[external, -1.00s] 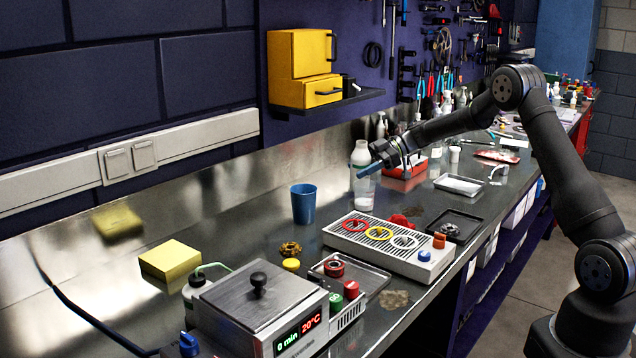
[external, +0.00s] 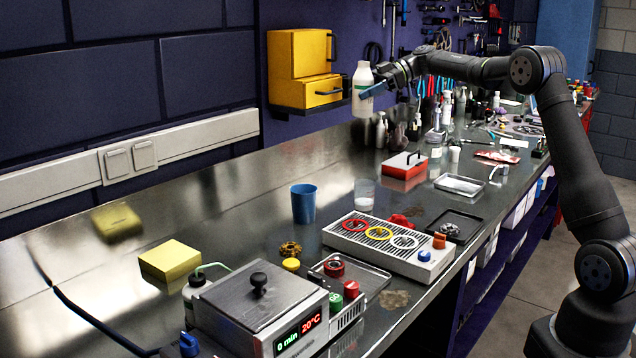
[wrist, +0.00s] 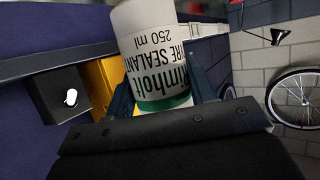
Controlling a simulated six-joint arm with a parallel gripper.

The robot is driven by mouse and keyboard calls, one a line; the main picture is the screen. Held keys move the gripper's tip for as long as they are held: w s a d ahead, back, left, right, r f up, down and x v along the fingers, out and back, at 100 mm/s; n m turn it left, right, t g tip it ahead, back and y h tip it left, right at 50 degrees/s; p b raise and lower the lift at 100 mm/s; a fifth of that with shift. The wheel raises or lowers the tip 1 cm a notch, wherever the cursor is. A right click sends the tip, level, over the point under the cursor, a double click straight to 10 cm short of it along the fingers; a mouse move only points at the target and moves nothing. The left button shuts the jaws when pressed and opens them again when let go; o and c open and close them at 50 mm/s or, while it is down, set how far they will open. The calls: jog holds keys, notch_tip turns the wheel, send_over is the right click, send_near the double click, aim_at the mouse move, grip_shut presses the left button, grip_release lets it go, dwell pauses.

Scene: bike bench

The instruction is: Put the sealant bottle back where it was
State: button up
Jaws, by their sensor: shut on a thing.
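The white sealant bottle (external: 362,76) is in my gripper (external: 373,91), upright in the external view and high above the bench. It is beside the right end of the dark wall shelf (external: 365,97); I cannot tell how far in front of the shelf it is. In the wrist view, the bottle's printed label and green band (wrist: 165,103) show between the two fingers.
A yellow cabinet (external: 300,62) stands on the shelf. The wrist view shows a black box (wrist: 68,95) near the yellow cabinet. Below on the bench (external: 250,228) are a clear cup (external: 364,193), a blue cup (external: 303,204) and a red box (external: 405,166).

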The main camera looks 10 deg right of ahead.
notch_tip(320, 180, up, 14)
jog(key=f, duration=0.1)
jog(key=s+a, duration=1.8)
jog(key=a, duration=0.5)
notch_tip(320, 180, down, 25)
jog(key=shift+n+g, duration=0.3)
jog(key=shift+s+a+f, duration=1.05)
jog(key=shift+a+f, duration=0.6)
jog(key=shift+f, duration=0.3)
jog(key=shift+s+a+f, duration=1)
jog(key=shift+a+f, duration=0.7)
jog(key=shift+f, duration=0.2)
jog(key=shift+s+a+f, duration=1.05)
jog(key=shift+a+f, duration=0.6)
jog(key=shift+f, duration=0.3)
jog(key=shift+f, duration=0.15)
jog(key=o, duration=1.1)
